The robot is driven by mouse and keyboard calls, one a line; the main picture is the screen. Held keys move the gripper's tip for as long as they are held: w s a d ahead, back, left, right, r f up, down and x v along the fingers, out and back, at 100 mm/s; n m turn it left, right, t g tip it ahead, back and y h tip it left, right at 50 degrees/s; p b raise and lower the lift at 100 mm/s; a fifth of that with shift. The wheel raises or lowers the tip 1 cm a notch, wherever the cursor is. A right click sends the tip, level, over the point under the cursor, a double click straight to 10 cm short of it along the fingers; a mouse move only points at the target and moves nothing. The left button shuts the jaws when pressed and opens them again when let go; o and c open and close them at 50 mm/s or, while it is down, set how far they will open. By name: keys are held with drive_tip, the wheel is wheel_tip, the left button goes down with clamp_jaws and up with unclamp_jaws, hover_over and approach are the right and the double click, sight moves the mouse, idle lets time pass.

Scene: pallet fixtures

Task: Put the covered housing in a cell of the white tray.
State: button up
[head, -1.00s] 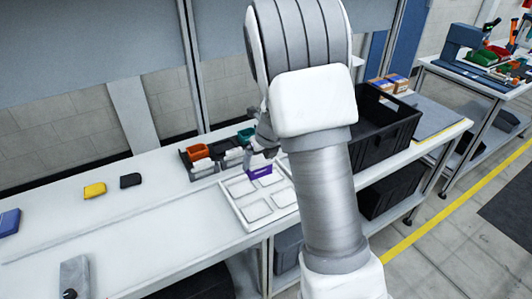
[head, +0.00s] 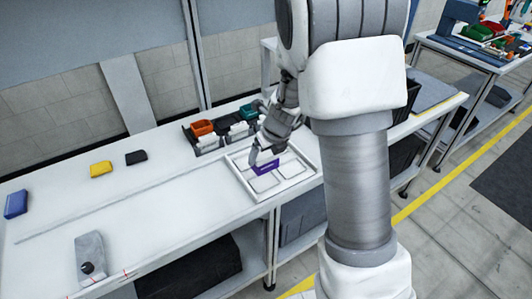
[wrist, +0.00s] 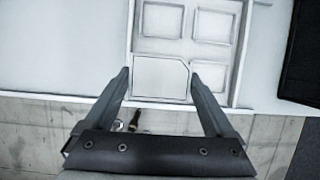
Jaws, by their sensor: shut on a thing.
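The covered housing, purple on its side in the head view (head: 266,168), is between the fingers of my gripper (head: 262,158). In the wrist view its pale top (wrist: 161,80) with one cut corner fills the space between the two fingertips (wrist: 159,76). My gripper is shut on it. The white tray (head: 238,178) lies beneath, with shallow square cells; it also shows in the wrist view (wrist: 238,50). There the housing overlaps the near left cell and hides it. The other visible cells look empty. I cannot tell whether the housing touches the tray.
A dark rack with an orange bin (head: 202,128) and a green bin (head: 249,111) stands behind the tray. A yellow block (head: 101,169), a black block (head: 136,158) and a blue block (head: 16,204) lie left. A grey device (head: 90,257) sits front left. The table between is clear.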

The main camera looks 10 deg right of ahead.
sight(265, 169)
drive_tip(key=shift+f+b, duration=2.6)
drive_tip(key=shift+f, duration=0.3)
drive_tip(key=shift+f, duration=0.75)
drive_tip(key=o, duration=1.1)
drive_tip(key=p+v, duration=0.7)
drive_tip(key=v, duration=1)
drive_tip(key=shift+s+r, duration=0.15)
drive_tip(key=shift+r, duration=0.05)
